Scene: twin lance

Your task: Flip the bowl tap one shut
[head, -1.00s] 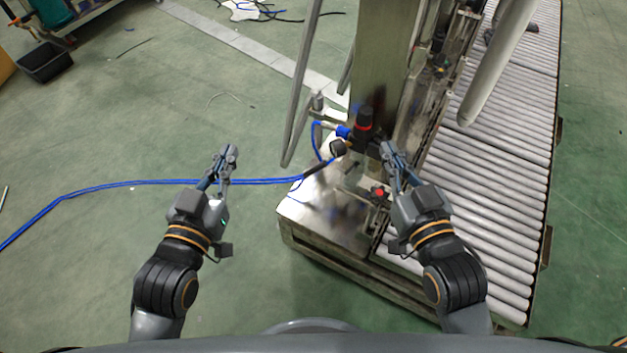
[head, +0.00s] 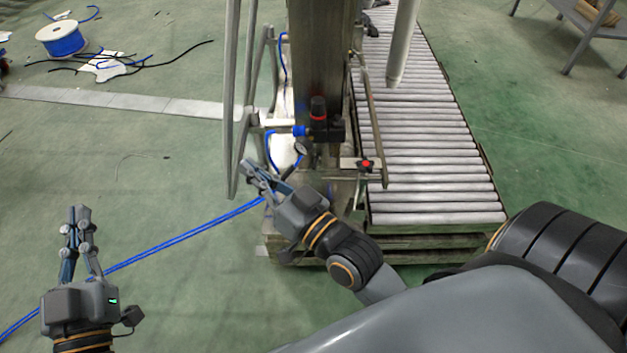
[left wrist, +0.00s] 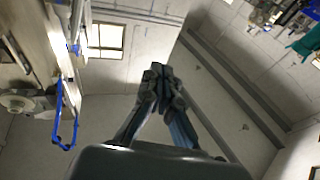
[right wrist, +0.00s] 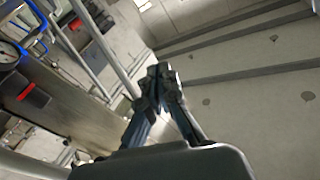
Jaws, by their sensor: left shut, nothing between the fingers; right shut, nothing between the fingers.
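No part is clearly recognisable as bowl tap one. In the head view, a black air fitting with a red band (head: 318,117) is fixed to the steel column. A round gauge (head: 301,147) sits below it, and a red knob (head: 366,163) is to its right. The right wrist view shows a gauge (right wrist: 8,52) and a small red part (right wrist: 33,91) at the left. My right gripper (head: 248,168) is shut and empty, left of and below the gauge in the picture. My left gripper (head: 79,212) is shut and empty over the floor, far from the fittings.
The steel column (head: 320,60) stands beside a roller conveyor (head: 430,130). Slanted grey bars (head: 232,100) rise left of the fittings. A blue hose (head: 180,240) crosses the green floor. A blue cable spool (head: 62,40) lies at the back left. Floor at the left is mostly free.

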